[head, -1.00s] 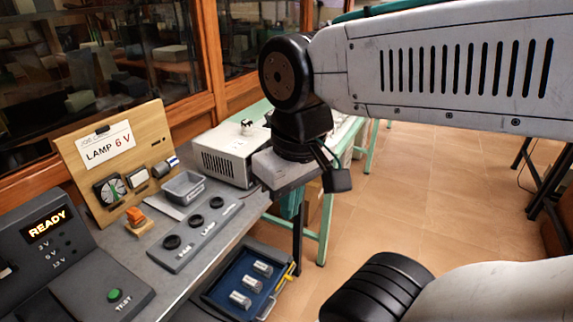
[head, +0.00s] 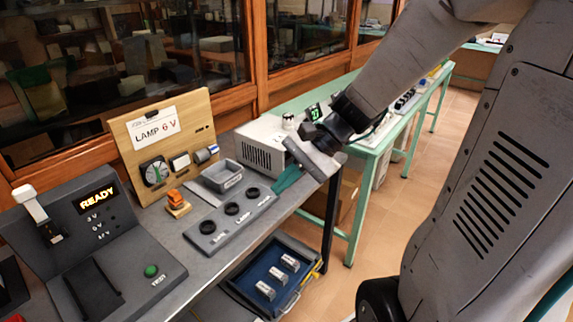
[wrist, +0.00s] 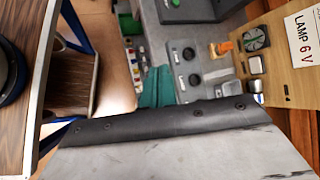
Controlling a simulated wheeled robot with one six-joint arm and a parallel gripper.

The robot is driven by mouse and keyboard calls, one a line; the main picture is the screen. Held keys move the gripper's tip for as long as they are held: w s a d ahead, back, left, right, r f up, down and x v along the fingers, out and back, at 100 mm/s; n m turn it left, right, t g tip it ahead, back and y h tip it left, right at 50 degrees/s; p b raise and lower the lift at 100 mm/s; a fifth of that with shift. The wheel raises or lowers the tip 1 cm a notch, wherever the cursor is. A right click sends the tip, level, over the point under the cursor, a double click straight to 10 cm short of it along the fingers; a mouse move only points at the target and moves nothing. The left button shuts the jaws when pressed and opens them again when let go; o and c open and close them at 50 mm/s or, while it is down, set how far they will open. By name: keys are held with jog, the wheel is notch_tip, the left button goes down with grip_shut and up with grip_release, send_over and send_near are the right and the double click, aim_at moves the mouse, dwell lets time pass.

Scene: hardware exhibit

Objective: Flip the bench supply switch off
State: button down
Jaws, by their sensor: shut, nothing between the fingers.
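The pale vented box (head: 262,145), which looks like the bench supply, stands at the far end of the grey bench. A small knob-like part (head: 288,121) shows at its top. I cannot make out its switch; my arm covers part of its right side. My gripper (head: 279,188) has teal fingers pressed together and empty. It is in front of the box, over the bench's right edge, pointing down-left. In the wrist view the teal fingers (wrist: 156,80) point towards the strip of round sockets, and the supply is not visible.
A dark strip with round sockets (head: 232,208), a grey tray (head: 222,176) and the LAMP 6 V board (head: 165,140) are left of my gripper. The READY console (head: 100,235) is nearer. A green-lit display (head: 316,112) shows by my wrist.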

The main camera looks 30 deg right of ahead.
jog(key=w+d+f+m+t+h, duration=0.1)
jog(key=w+d+f+m+t, duration=0.1)
jog(key=d+m, duration=0.4)
jog(key=w+d+f+m+t+h, duration=0.1)
jog(key=w+d+f+m+t, duration=0.2)
jog(key=d+f+m, duration=0.3)
jog(key=w+d+f+m+t+h, duration=0.2)
jog(key=d+f+m, duration=0.4)
jog(key=d, duration=0.6)
jog(key=w+m+t, duration=0.1)
jog(key=t, duration=0.1)
jog(key=shift+w+t, duration=0.15)
jog(key=shift+t, duration=0.15)
jog(key=x, duration=0.4)
jog(key=r+x, duration=0.1)
jog(key=x, duration=0.3)
jog(key=w+r+x, duration=0.1)
jog(key=x, duration=0.3)
jog(key=shift+a, duration=0.25)
jog(key=shift+w+a+r, duration=0.15)
jog(key=shift+w+r, duration=0.05)
jog(key=shift+w, duration=0.25)
